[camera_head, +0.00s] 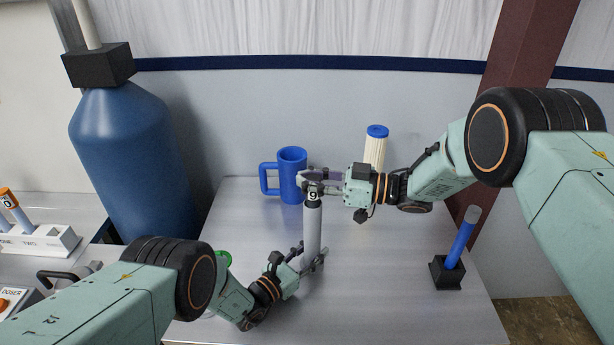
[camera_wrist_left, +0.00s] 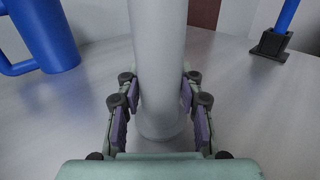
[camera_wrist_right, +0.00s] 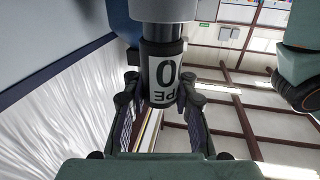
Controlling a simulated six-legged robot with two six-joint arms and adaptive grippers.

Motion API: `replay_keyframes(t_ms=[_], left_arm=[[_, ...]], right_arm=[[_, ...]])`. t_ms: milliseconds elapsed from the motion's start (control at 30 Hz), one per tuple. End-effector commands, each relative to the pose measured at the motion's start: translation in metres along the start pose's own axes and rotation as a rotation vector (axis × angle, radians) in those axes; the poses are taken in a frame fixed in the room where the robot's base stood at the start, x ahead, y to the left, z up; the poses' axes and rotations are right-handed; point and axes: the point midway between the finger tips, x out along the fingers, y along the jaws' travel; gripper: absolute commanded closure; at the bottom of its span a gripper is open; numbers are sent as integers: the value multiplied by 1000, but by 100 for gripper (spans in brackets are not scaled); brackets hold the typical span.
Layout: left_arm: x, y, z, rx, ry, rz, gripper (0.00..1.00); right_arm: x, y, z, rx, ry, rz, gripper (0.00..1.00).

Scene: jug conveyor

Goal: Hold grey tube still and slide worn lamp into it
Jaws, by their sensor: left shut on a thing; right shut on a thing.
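The grey tube (camera_head: 313,232) stands upright on the metal table; it also shows in the left wrist view (camera_wrist_left: 158,50). My left gripper (camera_head: 312,262) is shut on it near its lower end. The worn lamp (camera_head: 313,196), dark with a white label, is upright above the tube, in line with it. My right gripper (camera_head: 314,186) is shut on the lamp. In the right wrist view the lamp (camera_wrist_right: 164,75) meets the tube's end (camera_wrist_right: 160,10), which looks upside down there. I cannot tell how far the lamp is inside the tube.
A blue mug (camera_head: 292,178) stands close behind my right fingers. A white cylinder with a blue cap (camera_head: 376,145) is behind the right wrist. A blue rod in a black holder (camera_head: 458,245) stands at the right. A big blue bottle (camera_head: 130,160) is at the left.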

Motion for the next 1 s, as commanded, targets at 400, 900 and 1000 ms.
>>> replay_keyframes(t_ms=[400,900,1000], left_arm=[[-3,-2,-6,-5,13,0,100],[-3,-2,-5,-5,13,0,100],[-3,-2,-5,-5,13,0,100]], right_arm=[[0,0,2,0,0,0,55],[-9,1,2,0,0,2,47],[-24,1,2,2,0,5,47]])
